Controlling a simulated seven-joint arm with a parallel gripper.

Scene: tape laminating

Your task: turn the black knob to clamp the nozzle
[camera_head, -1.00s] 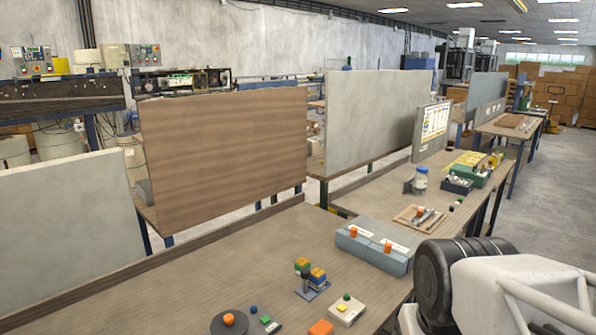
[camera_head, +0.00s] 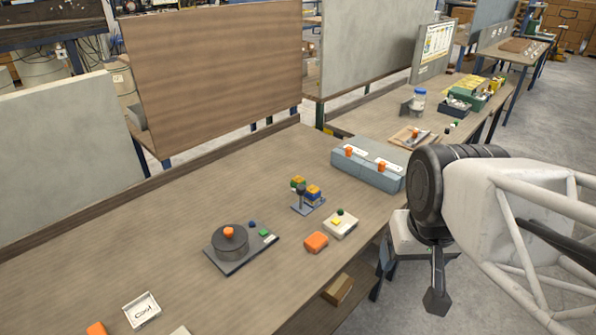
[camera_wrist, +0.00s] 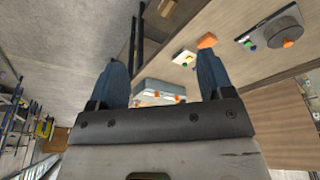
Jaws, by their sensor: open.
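A small stand (camera_head: 307,207) with a dark upright post stands on the table in the head view. A small black knob-like part (camera_head: 300,189) shows at the top of its post, with yellow, green and blue blocks around it. I cannot make out a nozzle at this size. My gripper (camera_head: 437,295) hangs to the right of the table's edge, well apart from the stand. In the wrist view my gripper (camera_wrist: 162,75) is open, with its two blue-grey fingers wide apart and nothing held between them. I cannot make out the stand in the wrist view.
A dark round device (camera_head: 229,243) with an orange top sits left of the stand. An orange block (camera_head: 316,242) and a white button box (camera_head: 341,223) lie near the front edge. A grey box (camera_head: 366,172) with orange knobs stands behind. The table's left middle is clear.

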